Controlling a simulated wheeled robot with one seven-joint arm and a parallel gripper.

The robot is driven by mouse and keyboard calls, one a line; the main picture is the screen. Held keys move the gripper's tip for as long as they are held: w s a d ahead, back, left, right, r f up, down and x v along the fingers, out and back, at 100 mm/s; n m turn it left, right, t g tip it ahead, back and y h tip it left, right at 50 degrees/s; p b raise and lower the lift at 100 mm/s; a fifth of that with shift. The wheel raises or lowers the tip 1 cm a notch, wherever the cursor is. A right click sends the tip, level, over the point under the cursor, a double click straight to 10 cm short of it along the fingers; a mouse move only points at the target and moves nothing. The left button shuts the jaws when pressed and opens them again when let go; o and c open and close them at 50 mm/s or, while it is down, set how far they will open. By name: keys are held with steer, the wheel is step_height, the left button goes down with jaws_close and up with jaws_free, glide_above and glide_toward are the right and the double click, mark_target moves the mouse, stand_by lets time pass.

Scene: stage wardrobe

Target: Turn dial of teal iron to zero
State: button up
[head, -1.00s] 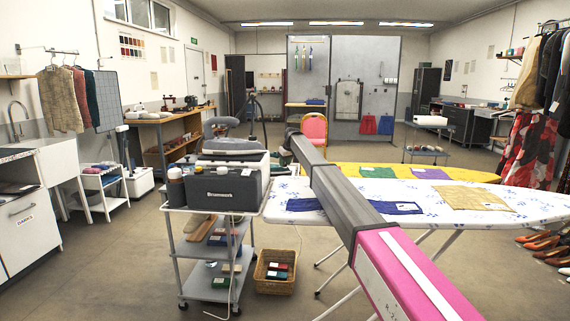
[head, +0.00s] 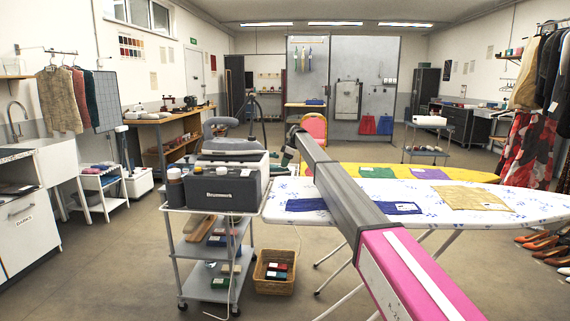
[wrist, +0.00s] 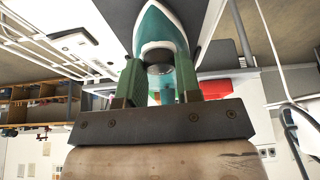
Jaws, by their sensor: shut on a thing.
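In the wrist view the teal iron (wrist: 176,40), with a pale sole rim, fills the top middle, right in front of my gripper (wrist: 160,82). The two green fingers stand either side of a round grey dial (wrist: 160,70) under the iron's body. They are shut on the dial, though the exact contact is partly hidden. The dial's marks and pointer are too small to read. In the head view my arm reaches away over the ironing board, and a small dark teal shape shows beside its far end; my fingers cannot be made out there.
A grey trolley (head: 172,208) with a dark grey steam unit (head: 222,192) stands left of my arm. A white patterned ironing board (head: 345,190) with cloths lies under the arm, a yellow board (head: 470,176) behind it. A wicker basket (head: 273,287) is on the floor.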

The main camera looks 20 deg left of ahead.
steer(key=n, duration=0.2)
steer(key=n+g, duration=0.1)
steer(key=n, duration=0.1)
steer(key=shift+w+a+n+g+h, duration=0.2)
steer(key=shift+n+g+h, duration=0.1)
steer(key=shift+h, duration=0.1)
steer(key=shift+n+g+h, duration=0.4)
steer(key=shift+n+h, duration=0.2)
steer(key=shift+n, duration=1.2)
steer(key=o, duration=0.9)
steer(key=shift+o, duration=0.2)
steer(key=shift+r, duration=0.1)
